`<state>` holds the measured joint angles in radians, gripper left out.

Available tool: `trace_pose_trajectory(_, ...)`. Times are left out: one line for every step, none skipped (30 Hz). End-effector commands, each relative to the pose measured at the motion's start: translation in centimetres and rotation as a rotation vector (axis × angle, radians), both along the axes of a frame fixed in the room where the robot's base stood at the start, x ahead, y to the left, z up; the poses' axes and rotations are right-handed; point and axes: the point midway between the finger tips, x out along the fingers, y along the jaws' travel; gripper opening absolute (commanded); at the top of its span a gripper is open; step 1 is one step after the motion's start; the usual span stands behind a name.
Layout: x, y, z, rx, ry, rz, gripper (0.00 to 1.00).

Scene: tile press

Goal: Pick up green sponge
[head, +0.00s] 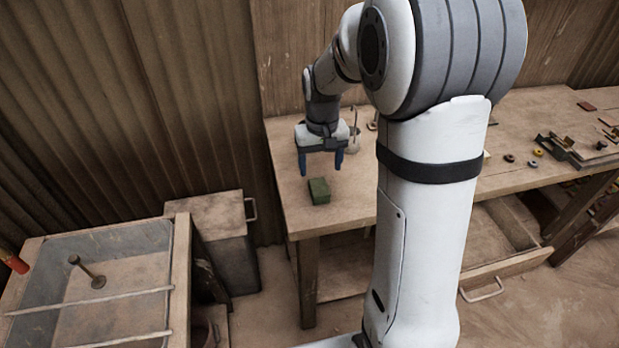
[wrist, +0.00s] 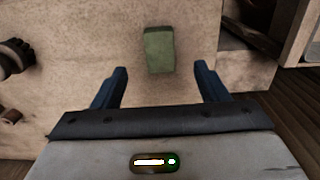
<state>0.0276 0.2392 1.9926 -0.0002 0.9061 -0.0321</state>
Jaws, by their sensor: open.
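The green sponge (head: 319,191) is a small block lying on the wooden workbench (head: 345,205) near its left front corner. In the wrist view the sponge (wrist: 159,49) lies on the bench top, ahead of the fingertips and roughly centred between them. My gripper (head: 321,168) is open and empty above the bench, pointing down, with its two blue fingers apart. In the head view it appears just above and behind the sponge. In the wrist view my gripper (wrist: 160,75) shows both fingers, with nothing between them. The sponge is fully visible.
Several small parts (head: 580,150) lie on the right of the bench. A small stand (head: 354,140) is behind my gripper. A drawer (head: 505,262) hangs open below the bench. A sink-like basin (head: 105,260) and a box (head: 215,220) stand at left. The bench around the sponge is clear.

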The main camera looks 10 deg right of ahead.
Motion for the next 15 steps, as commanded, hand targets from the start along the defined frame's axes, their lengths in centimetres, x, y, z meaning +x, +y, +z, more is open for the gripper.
trace_pose_trajectory(0.3, 0.0, -0.3, 0.0, 0.004, 0.0, 0.67)
trace_pose_trajectory(0.3, 0.0, -0.6, 0.0, 0.006, 0.0, 0.67)
trace_pose_trajectory(0.4, 0.0, -1.0, 0.0, 0.007, 0.0, 0.67)
trace_pose_trajectory(0.4, 0.0, -1.3, 0.0, 0.008, 0.0, 0.67)
trace_pose_trajectory(0.4, 0.0, -1.7, 0.0, 0.007, 0.0, 0.67)
trace_pose_trajectory(0.4, 0.0, -2.2, 0.0, 0.009, -0.001, 0.67)
trace_pose_trajectory(0.4, 0.0, -2.5, 0.0, 0.008, -0.001, 0.67)
trace_pose_trajectory(0.4, 0.0, -2.8, 0.0, 0.007, -0.001, 0.67)
trace_pose_trajectory(0.4, 0.0, -3.2, 0.0, 0.007, -0.001, 0.67)
trace_pose_trajectory(0.5, -0.1, -3.5, 0.0, 0.008, -0.001, 0.67)
trace_pose_trajectory(0.6, -0.1, -3.9, 0.0, 0.008, -0.001, 0.67)
trace_pose_trajectory(0.6, -0.1, -4.5, 0.0, 0.009, -0.001, 0.67)
trace_pose_trajectory(0.7, -0.1, -5.0, 0.0, 0.009, -0.001, 0.67)
trace_pose_trajectory(0.8, -0.1, -5.4, 0.0, 0.01, -0.001, 0.67)
trace_pose_trajectory(0.9, -0.1, -6.0, 0.0, 0.008, -0.001, 0.67)
